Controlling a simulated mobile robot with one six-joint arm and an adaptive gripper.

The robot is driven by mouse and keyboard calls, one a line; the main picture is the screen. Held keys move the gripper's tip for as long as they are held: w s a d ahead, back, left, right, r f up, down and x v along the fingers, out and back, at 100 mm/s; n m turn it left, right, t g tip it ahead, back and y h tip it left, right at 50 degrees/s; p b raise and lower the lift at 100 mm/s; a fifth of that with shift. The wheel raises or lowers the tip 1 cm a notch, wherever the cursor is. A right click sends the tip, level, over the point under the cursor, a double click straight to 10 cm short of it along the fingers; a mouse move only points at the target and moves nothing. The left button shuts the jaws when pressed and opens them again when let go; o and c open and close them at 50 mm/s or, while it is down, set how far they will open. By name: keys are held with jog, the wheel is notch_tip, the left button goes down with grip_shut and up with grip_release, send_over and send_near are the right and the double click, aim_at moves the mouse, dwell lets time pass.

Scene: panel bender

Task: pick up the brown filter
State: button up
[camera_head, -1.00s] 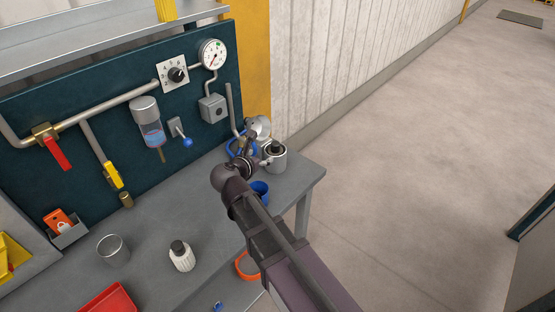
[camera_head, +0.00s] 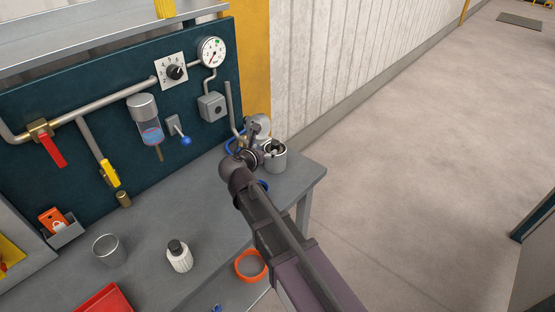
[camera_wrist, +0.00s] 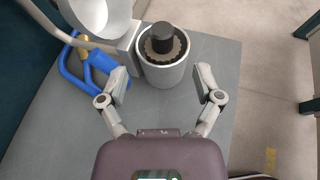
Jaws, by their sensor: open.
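The brown filter (camera_wrist: 151,52) sits upright in a grey round canister (camera_wrist: 163,72), with a black cap on top and its brown ribbed edge showing just inside the rim. In the head view the dark top of the filter (camera_head: 275,147) shows in the canister (camera_head: 274,163) at the table's far right corner. My gripper (camera_wrist: 162,84) is open and empty, its two fingers spread on either side at the near side of the canister. I cannot tell its height over the table. In the head view my gripper (camera_head: 256,150) partly overlaps the canister's left side.
A blue-handled hose part (camera_wrist: 88,62) and a white round housing (camera_wrist: 88,12) are close on the left. Open floor is to the right.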

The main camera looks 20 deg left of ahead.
aim_at(273, 145)
jog(key=shift+b+x, duration=0.4)
jog(key=shift+x, duration=1.3)
jog(key=shift+w, duration=0.1)
jog(key=shift+b+x, duration=1.05)
jog(key=shift+x, duration=1.4)
jog(key=shift+d, duration=0.1)
grip_shut()
